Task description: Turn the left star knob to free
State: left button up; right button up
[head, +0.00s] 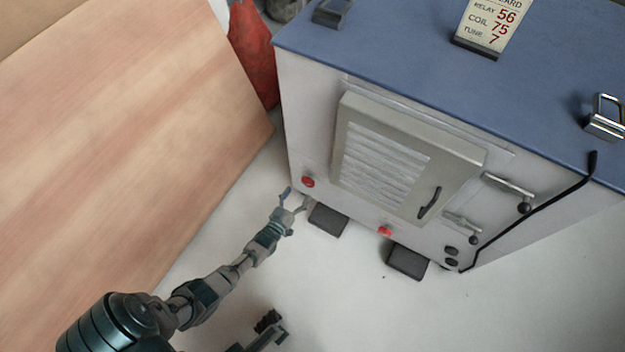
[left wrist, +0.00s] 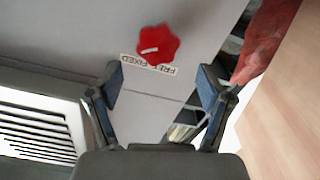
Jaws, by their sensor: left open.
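The left star knob (head: 308,182) is red and sits low on the left of the cabinet's front panel. In the left wrist view the red star knob (left wrist: 157,42) has a white mark, beside a FREE / FIXED label (left wrist: 148,65) that appears upside down and is partly covered by the knob. My left gripper (head: 296,198) is open and empty, just below and left of the knob. In the left wrist view its fingers (left wrist: 160,84) are spread, with the knob ahead of them and apart. A dark part of my other arm (head: 265,332) shows at the bottom edge; its jaws are unclear.
A second red knob (head: 385,231) is further right on the cabinet (head: 315,130). A louvred door (head: 460,157) with a dark handle lies between and above the knobs. Dark feet (head: 328,219) stick out below. A wooden panel (head: 130,120) stands left, a red cloth-like thing (head: 253,50) behind.

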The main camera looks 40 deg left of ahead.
aim_at(306, 183)
pick_arm(q)
jog(key=b+x, duration=0.2)
jog(key=x, duration=0.4)
jog(key=shift+d+f, duration=0.2)
jog(key=shift+w+a+r, duration=0.15)
jog(key=shift+w+r, duration=0.1)
jog(key=shift+w, duration=0.25)
jog(key=c, duration=1.2)
